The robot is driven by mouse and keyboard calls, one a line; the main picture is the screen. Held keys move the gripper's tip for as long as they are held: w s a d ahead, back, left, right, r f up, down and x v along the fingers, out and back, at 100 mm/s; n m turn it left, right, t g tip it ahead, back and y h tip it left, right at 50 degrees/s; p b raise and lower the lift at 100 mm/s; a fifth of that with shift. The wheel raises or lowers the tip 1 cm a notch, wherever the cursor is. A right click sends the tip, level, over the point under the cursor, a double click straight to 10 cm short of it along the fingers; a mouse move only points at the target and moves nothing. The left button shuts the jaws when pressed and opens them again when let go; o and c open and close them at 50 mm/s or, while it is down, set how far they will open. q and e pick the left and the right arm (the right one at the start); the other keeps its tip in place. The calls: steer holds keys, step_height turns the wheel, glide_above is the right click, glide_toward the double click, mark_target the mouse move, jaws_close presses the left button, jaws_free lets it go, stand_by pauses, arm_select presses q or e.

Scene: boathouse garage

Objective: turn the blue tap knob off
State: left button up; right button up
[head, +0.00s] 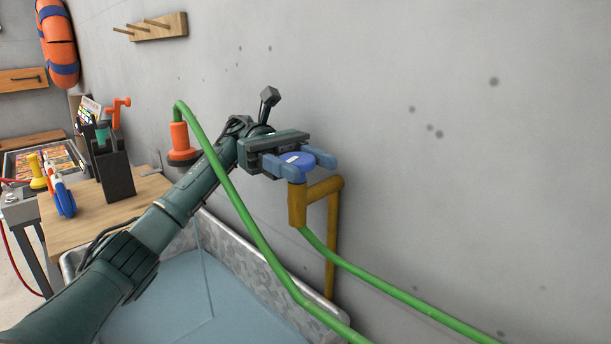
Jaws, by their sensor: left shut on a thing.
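The blue tap knob (299,159) sits on top of the brass-coloured tap (297,206), which stands by the grey wall over a metal tub. A small light mark shows on the knob's top. My left gripper (306,164) reaches in from the left and is shut on the knob, one blue-grey finger on the near side and one on the far side. The fingers hide part of the knob's rim. My right gripper is not in view.
A green hose (236,198) crosses in front of my left arm and another stretch runs from the tap. The metal tub (252,268) lies below. A wooden bench (88,222) with a dark holder (115,172) and tools stands left. The wall at right is bare.

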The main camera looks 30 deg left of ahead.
mark_target(303, 161)
arm_select(q)
steer(key=shift+s+m+g+y+b, duration=0.1)
steer(key=shift+m+g+y+b, duration=0.3)
steer(key=shift+m+g+y, duration=0.5)
steer(key=shift+g, duration=0.4)
steer(key=o, duration=0.9)
steer(key=shift+r, duration=0.1)
step_height(303, 161, up, 10)
